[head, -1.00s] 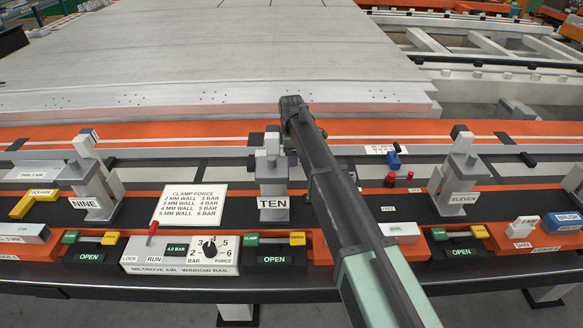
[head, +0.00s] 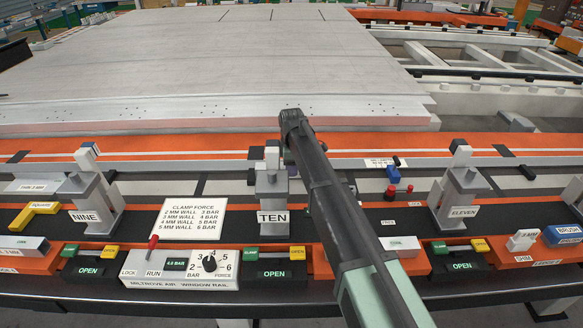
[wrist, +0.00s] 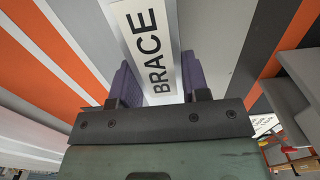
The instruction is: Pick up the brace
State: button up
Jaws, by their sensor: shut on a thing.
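The brace (wrist: 144,25) is a pale bar with the black word BRACE on its face. In the wrist view it runs up from between the two purple-grey fingers of my gripper (wrist: 157,75). The fingers are on either side of it and shut on it. In the head view my arm reaches in from the bottom, and its upper end covers the gripper and the brace, so I cannot tell there how high the brace is held.
The post marked TEN (head: 272,185) stands just left of my arm. Posts NINE (head: 95,200) and ELEVEN (head: 457,195) stand farther to each side. A control box (head: 180,268) sits at the front. A large pale panel (head: 200,70) lies behind the orange rail.

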notch_tip(320, 180, up, 20)
jog(key=p, duration=1.9)
jog(key=shift+f, duration=0.25)
